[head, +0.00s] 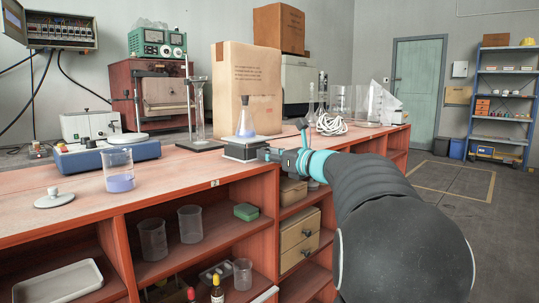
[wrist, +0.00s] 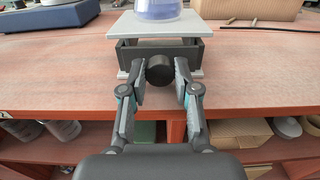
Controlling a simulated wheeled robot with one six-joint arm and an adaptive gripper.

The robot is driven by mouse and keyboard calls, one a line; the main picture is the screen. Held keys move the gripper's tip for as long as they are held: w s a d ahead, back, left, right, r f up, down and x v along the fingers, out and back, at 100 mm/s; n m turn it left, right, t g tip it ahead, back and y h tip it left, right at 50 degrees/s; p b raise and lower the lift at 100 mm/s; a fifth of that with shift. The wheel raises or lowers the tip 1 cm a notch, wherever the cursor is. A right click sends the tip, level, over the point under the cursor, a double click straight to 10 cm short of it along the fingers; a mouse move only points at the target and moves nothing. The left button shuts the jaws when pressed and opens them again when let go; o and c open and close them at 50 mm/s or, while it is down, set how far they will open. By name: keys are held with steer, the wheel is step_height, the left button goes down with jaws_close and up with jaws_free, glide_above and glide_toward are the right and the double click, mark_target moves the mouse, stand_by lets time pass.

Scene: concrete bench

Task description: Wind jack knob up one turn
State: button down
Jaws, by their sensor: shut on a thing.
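The lab jack (head: 243,148) stands near the front edge of the bench, with a flask of blue-violet liquid (head: 245,124) on its top plate. In the wrist view, the jack's light top plate (wrist: 160,26) and dark frame show ahead, with the flask's base (wrist: 158,9) cut off at the top. The round black jack knob (wrist: 159,70) faces me. My gripper (wrist: 160,78) has one finger on each side of the knob and is shut on it. In the head view, my gripper (head: 272,154) reaches the jack's right side; the knob is hidden there.
A beaker of violet liquid (head: 118,172) and a white lid (head: 54,199) stand on the bench at left. A large cardboard box (head: 246,75) stands behind the jack. Shelves are below.

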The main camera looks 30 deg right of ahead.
steer(key=shift+m, duration=1.5)
steer(key=c, duration=0.8)
jaws_free()
steer(key=shift+c, duration=0.2)
steer(key=v, duration=1.2)
